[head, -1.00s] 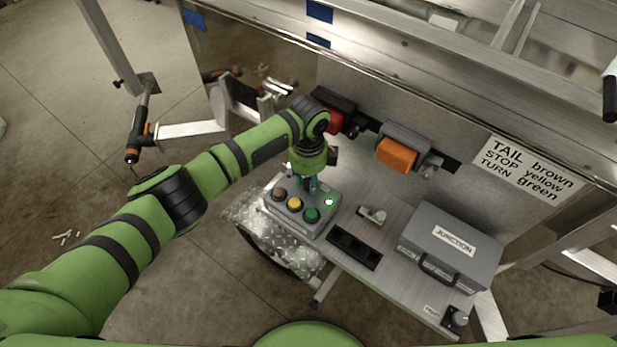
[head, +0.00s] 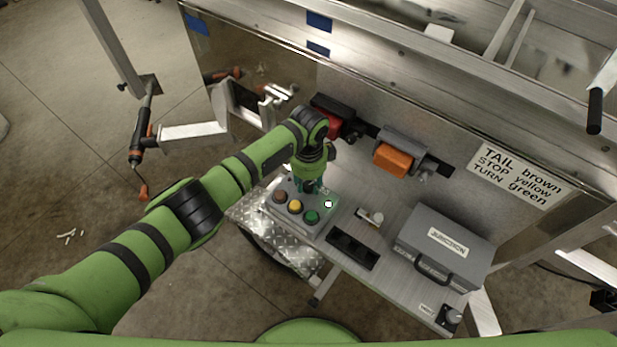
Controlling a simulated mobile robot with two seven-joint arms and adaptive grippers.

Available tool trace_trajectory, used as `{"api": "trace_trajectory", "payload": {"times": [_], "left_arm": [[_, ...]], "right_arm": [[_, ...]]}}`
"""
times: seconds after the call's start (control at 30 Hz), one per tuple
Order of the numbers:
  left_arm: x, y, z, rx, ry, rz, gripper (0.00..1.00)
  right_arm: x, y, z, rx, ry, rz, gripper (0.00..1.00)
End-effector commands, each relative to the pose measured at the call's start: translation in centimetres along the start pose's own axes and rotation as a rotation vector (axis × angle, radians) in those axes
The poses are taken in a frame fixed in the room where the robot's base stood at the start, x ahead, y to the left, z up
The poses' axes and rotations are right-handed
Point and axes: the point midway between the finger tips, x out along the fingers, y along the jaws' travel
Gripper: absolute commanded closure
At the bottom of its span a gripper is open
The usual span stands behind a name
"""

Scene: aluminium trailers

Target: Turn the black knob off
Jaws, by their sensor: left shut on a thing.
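The grey control box (head: 272,212) stands on the metal bench, with brown, yellow and green round buttons along its front. My left gripper (head: 307,187) reaches down from above onto the back part of the box. Its fingers are shut on the black knob, which is mostly hidden between and under them. A small round light (head: 328,204) at the box's right side looks white. I cannot read the knob's pointer. My right gripper is not in view.
An orange lamp (head: 392,158) and a red lamp (head: 332,124) are behind the box. A grey junction case (head: 437,250), a black switch strip (head: 352,249) and a small silver fitting (head: 371,219) lie to the right. Another dark knob (head: 448,317) sits at the bench's front right.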

Motion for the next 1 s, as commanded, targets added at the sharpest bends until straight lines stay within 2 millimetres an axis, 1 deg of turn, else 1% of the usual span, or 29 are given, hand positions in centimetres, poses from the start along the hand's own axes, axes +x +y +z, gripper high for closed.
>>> {"api": "trace_trajectory", "payload": {"times": [0.03,0.5,0.8,1.0], "left_arm": [[-0.1,0.2,-0.1,-0.047,0.002,0.005,1.00],[-0.1,0.2,-0.1,-0.493,0.000,0.006,1.00],[0.0,0.2,-0.1,-0.764,-0.001,0.006,1.00],[0.1,0.2,-0.1,-0.908,-0.001,0.006,1.00]], "right_arm": [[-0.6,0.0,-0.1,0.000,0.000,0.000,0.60],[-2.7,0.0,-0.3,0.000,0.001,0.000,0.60],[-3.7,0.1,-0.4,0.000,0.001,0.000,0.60],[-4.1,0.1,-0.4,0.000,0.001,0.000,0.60]]}}
